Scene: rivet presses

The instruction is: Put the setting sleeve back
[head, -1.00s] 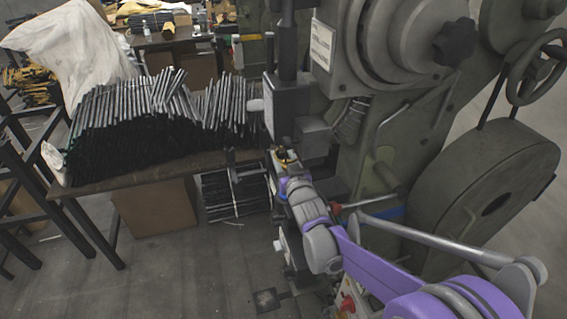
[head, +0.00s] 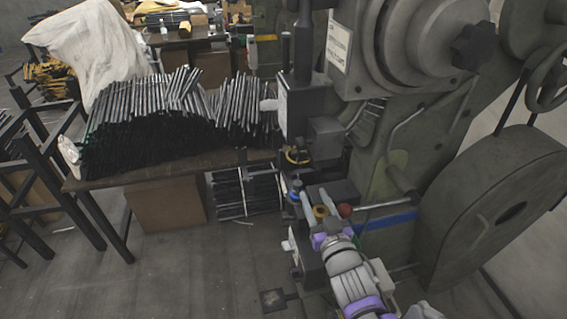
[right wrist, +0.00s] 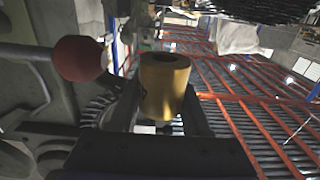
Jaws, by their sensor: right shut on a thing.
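The setting sleeve, a short brass-coloured hollow cylinder (right wrist: 164,86), is between the fingers of my right gripper in the right wrist view. Its open end shows a dark bore. In the head view the sleeve (head: 320,212) is a small gold ring between the two fingers of my right gripper (head: 317,203), in front of the green press (head: 385,150). A dark ring with a yellow edge (head: 298,156) sits below the press's ram, farther back than my gripper. My left gripper is not in view.
A red ball knob (head: 345,210) on a lever stands close beside my right gripper; it also shows in the right wrist view (right wrist: 80,58). A table (head: 130,178) with stacked metal rods is at the left. The large flywheel guard (head: 490,215) is at the right.

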